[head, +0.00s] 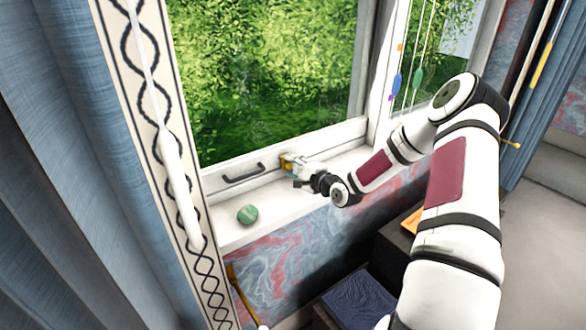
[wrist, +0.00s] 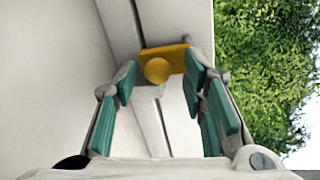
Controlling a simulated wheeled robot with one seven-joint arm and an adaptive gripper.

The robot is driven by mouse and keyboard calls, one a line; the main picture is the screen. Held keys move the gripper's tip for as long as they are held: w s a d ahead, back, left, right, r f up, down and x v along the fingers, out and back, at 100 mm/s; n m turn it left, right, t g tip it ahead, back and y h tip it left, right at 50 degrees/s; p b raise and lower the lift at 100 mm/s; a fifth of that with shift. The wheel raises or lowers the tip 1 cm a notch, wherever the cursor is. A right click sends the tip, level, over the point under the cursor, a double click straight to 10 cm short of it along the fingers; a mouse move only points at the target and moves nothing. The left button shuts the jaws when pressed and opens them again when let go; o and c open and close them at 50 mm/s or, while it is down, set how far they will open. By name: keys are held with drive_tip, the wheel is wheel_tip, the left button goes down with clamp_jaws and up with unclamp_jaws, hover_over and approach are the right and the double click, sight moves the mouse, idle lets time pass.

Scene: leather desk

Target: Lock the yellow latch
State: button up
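The yellow latch (wrist: 178,55) is a flat yellow plate with a round knob (wrist: 157,70), mounted on the white window frame. In the head view, the yellow latch (head: 286,159) shows small at the bottom of the window frame, partly covered by my gripper (head: 293,165). In the wrist view, my gripper (wrist: 160,72) is open, with its teal-padded fingers spread to the left and right of the knob. There are visible gaps between the pads and the knob. The latch's right end lies close to the right finger; I cannot tell whether they touch.
A dark handle (head: 243,173) is on the window frame left of the latch. A green striped round object (head: 247,214) sits on the white sill (head: 280,211). Coloured hanging ornaments (head: 396,84) are at the right by the window. A dark blue book-like object (head: 358,302) lies below the sill.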

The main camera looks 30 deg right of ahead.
clamp_jaws()
drive_tip(key=shift+w+f+t+b, duration=0.25)
drive_tip(key=shift+f+t+b, duration=0.15)
drive_tip(key=shift+t+b, duration=0.15)
drive_tip(key=shift+w+t+b, duration=0.1)
drive_tip(key=shift+t+b, duration=0.25)
drive_tip(key=shift+t, duration=0.4)
unclamp_jaws()
drive_tip(key=shift+f, duration=0.1)
